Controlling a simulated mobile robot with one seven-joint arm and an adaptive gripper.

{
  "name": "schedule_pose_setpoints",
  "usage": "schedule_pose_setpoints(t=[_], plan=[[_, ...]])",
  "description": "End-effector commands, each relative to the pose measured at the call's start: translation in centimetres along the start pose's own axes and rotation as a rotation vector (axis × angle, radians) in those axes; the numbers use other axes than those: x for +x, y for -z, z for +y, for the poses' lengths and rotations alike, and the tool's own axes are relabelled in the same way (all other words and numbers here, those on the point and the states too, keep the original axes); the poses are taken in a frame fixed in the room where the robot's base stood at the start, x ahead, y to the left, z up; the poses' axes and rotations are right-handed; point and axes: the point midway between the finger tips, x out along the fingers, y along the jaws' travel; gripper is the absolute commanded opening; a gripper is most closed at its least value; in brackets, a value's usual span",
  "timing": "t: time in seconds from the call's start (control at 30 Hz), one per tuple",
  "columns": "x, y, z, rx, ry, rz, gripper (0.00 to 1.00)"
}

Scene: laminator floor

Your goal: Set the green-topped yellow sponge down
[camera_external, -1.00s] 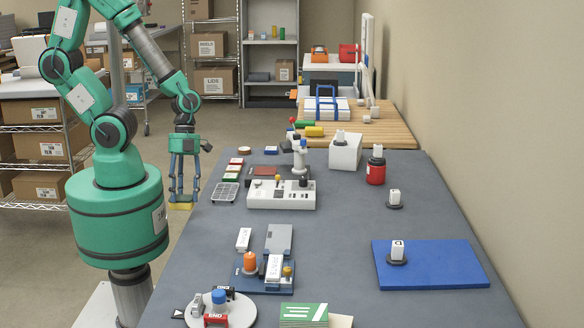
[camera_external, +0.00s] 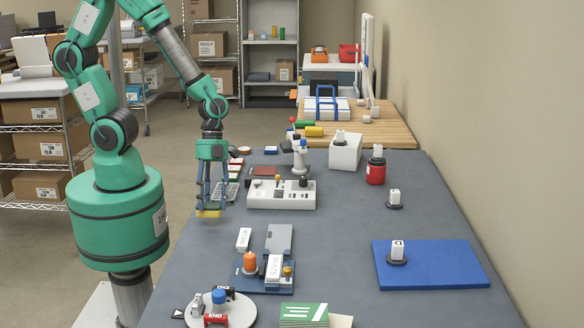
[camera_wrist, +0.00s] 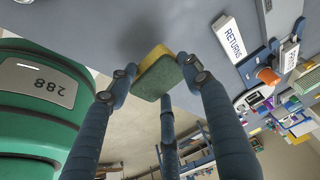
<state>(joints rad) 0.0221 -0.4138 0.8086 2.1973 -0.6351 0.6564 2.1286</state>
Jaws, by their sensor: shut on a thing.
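The green-topped yellow sponge (camera_external: 208,213) is held between the fingertips of my gripper (camera_external: 210,205), near the left edge of the grey table (camera_external: 340,220). In the wrist view the sponge (camera_wrist: 158,77) shows its green face and a yellow edge, with the fingers of my gripper (camera_wrist: 156,80) around it. My gripper is shut on it. The sponge looks a little above the table; the exact gap cannot be told.
A white control box (camera_external: 281,197) and a wire rack (camera_external: 230,190) are close by. A blue board (camera_external: 250,284) with a white RETURNS block (camera_wrist: 228,40) nearby is in front. A round turntable (camera_external: 238,312) stands at the near edge. A blue mat (camera_external: 435,268) lies right; the table's middle is clear.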

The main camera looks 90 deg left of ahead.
Motion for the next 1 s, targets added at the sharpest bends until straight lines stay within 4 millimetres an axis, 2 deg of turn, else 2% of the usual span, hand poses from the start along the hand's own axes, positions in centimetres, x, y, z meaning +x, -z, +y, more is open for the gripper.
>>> schedule_pose_setpoints(t=[0.33, 0.5, 0.6, 1.0], plan=[[0.3, 0.2, -0.9, 0.001, -0.001, 0.0, 0.41], [2.6, -0.8, -0.8, -0.001, -0.002, 0.0, 0.41], [3.3, -1.0, -0.8, 0.0, -0.001, 0.0, 0.41], [3.5, -1.1, -0.8, 0.0, 0.0, 0.0, 0.41]])
